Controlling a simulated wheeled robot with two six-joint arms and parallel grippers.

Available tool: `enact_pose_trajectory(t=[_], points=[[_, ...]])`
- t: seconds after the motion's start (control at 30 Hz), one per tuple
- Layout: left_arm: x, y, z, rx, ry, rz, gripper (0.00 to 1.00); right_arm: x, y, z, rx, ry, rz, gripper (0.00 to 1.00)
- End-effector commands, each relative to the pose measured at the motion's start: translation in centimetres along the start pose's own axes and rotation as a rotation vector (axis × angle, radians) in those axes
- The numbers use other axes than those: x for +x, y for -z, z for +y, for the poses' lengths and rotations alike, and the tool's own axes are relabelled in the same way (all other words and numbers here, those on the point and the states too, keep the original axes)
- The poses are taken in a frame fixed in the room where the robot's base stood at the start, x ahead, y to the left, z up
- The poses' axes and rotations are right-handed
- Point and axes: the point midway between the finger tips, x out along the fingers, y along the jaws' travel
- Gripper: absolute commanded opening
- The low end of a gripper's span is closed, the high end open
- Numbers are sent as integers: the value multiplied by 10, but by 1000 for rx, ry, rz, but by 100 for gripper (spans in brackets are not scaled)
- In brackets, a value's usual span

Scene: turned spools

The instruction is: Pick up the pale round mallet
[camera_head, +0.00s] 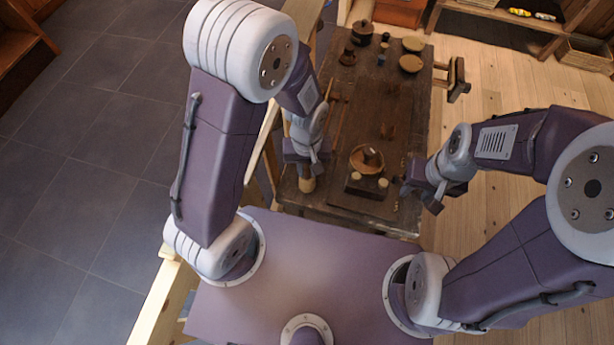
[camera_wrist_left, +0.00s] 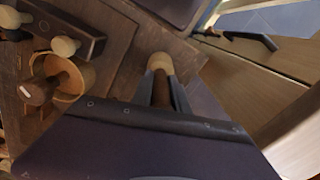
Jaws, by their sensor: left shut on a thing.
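The mallet has a pale round head (camera_head: 307,184) and shows just below my left gripper (camera_head: 307,172), near the table's front left corner. In the left wrist view its pale head (camera_wrist_left: 159,63) sticks out past the fingertips, and its brown handle (camera_wrist_left: 161,92) lies between the two fingers (camera_wrist_left: 160,88). My left gripper is shut on the mallet's handle. I cannot tell whether the mallet touches the table. My right gripper (camera_head: 422,192) is at the table's right edge, away from the mallet. Its finger gap is too small to make out.
A dark block with pale knobs (camera_head: 366,188) and a wooden bowl (camera_head: 366,150) stand right of the mallet. Pale discs (camera_head: 411,63) and a dark pot (camera_head: 362,28) are at the far end of the dark table (camera_head: 345,120). A pale wooden rail (camera_head: 262,140) runs along the left.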

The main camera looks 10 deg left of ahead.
Motion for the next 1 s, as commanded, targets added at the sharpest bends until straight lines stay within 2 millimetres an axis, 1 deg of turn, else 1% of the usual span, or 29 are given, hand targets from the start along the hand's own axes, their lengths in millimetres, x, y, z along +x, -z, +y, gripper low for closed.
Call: enact_pose_trajectory(t=[0.87, 1.0], points=[[0, 0, 0, 0, -1, 1, 0, 0, 0, 0, 0, 0, 0, 36], [-6, 1, 0, 0, -1, 2, 0, -2, 0, 0, 0, 0, 0, 36]])
